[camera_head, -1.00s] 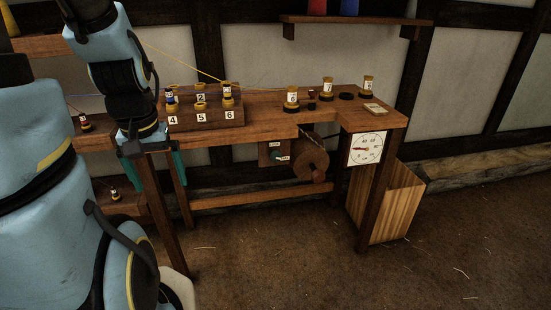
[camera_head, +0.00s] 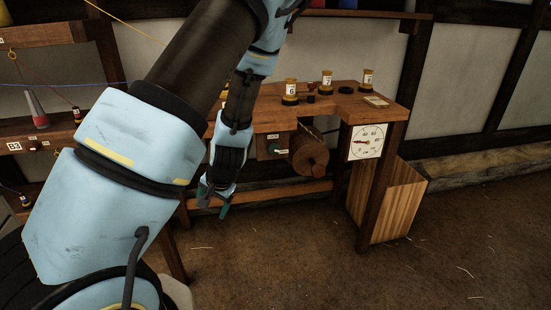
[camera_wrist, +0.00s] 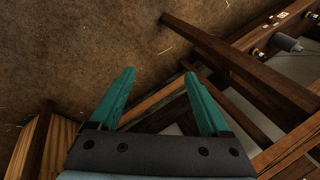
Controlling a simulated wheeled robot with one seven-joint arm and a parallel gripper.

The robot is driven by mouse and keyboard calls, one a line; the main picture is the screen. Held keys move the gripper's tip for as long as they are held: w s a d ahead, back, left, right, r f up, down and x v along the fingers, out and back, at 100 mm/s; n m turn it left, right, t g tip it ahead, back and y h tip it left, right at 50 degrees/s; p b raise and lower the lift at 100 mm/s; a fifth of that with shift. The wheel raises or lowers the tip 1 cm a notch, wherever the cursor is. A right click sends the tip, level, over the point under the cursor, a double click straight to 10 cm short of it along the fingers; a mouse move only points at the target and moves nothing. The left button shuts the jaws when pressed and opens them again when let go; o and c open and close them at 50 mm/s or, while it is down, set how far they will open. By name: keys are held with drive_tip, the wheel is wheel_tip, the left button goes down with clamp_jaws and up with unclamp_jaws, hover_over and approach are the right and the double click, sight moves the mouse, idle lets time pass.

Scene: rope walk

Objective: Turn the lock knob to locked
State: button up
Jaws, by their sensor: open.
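The labels are too small to read surely. My gripper (camera_head: 213,208) is open and empty, pointing down in front of the bench, to the left of the knob and below it. The wrist view shows my gripper's two green fingers (camera_wrist: 158,95) spread apart over the floor and bench legs. I do not make out the knob in the wrist view.
A wooden drum (camera_head: 309,152) hangs just right of the knob panel. A white dial (camera_head: 367,142) and a wooden bin (camera_head: 400,205) stand further right. Numbered bobbins (camera_head: 327,80) stand on the bench top. The floor in front is clear.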

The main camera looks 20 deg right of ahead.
drive_tip(key=w+d+f+m+t+y+b, duration=0.1)
drive_tip(key=w+d+f+m+t, duration=0.2)
drive_tip(key=f, duration=0.1)
drive_tip(key=m+t+h+b, duration=0.4)
drive_tip(key=m+t+h, duration=0.2)
drive_tip(key=m+t, duration=0.55)
approach(275, 151)
drive_tip(key=shift+m+g, duration=0.45)
drive_tip(key=w, duration=0.3)
drive_tip(key=w+p, duration=0.1)
drive_tip(key=w, duration=0.2)
drive_tip(key=w+d+r+p, duration=0.1)
drive_tip(key=w, duration=0.2)
drive_tip(key=shift+d, duration=0.15)
clamp_jaws()
